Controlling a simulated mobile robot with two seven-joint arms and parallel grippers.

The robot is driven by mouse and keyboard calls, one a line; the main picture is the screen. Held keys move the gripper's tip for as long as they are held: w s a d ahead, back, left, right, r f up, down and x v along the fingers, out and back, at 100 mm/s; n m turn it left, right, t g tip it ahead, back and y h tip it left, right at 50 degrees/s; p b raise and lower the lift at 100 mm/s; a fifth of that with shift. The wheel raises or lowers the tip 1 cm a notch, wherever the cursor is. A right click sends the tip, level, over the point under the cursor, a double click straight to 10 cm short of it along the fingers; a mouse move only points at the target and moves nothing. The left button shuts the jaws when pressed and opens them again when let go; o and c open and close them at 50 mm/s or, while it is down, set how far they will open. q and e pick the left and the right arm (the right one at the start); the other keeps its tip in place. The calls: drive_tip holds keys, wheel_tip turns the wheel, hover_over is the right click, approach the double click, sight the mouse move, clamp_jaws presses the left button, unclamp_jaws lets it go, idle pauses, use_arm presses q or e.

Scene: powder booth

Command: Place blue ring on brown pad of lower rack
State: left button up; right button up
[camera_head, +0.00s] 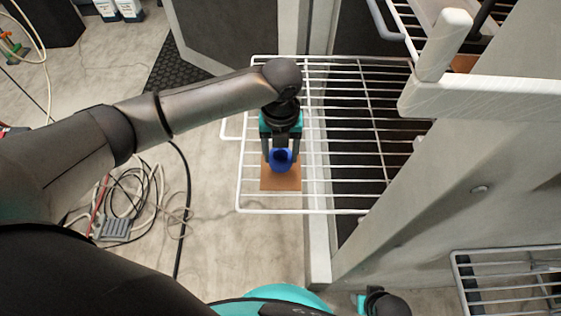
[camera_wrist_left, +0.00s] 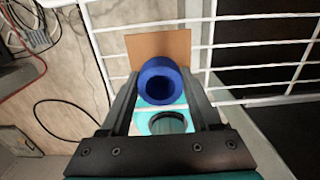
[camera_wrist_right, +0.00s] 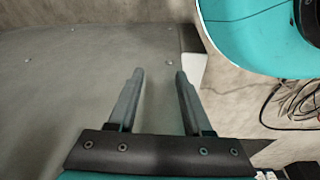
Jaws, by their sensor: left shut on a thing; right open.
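The blue ring (camera_head: 280,160) is held between the fingers of my left gripper (camera_head: 281,150) at the brown pad (camera_head: 281,184). The pad lies at the left end of the white wire rack (camera_head: 345,212). In the left wrist view the blue ring (camera_wrist_left: 160,85) sits between the fingertips, its opening facing the camera, and overlaps the near part of the brown pad (camera_wrist_left: 172,44). I cannot tell whether the ring touches the pad. My right gripper (camera_wrist_right: 160,75) is open and empty in the right wrist view, away from the rack.
A grey booth panel (camera_head: 430,200) stands right of the rack. Another wire rack (camera_head: 510,290) shows at the lower right, and a higher one (camera_head: 400,20) at the upper right. Coiled cables (camera_head: 135,195) lie on the floor at the left.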

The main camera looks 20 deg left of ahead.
sight(280, 163)
use_arm(q)
wheel_tip(280, 163, down, 3)
drive_tip(key=shift+r+b, duration=0.15)
drive_tip(key=shift+b, duration=0.4)
drive_tip(key=shift+f, duration=0.5)
use_arm(e)
drive_tip(key=shift+w+a+r, duration=0.25)
drive_tip(key=shift+r, duration=0.3)
drive_tip(key=shift+w+a+r, duration=0.2)
drive_tip(key=shift+r, duration=0.3)
drive_tip(key=shift+w+a+r, duration=0.25)
drive_tip(key=shift+r, duration=0.3)
use_arm(q)
drive_tip(key=shift+f, duration=0.1)
drive_tip(key=o, duration=1.5)
drive_tip(key=shift+c, duration=0.2)
drive_tip(key=shift+r, duration=0.35)
wheel_tip(280, 163, up, 12)
drive_tip(key=p, duration=0.4)
drive_tip(key=shift+f+p, duration=0.25)
drive_tip(key=shift+p, duration=0.05)
use_arm(e)
drive_tip(key=s+d+f, duration=0.5)
drive_tip(key=s+f, duration=0.1)
drive_tip(key=f, duration=0.1)
drive_tip(key=shift+f, duration=0.15)
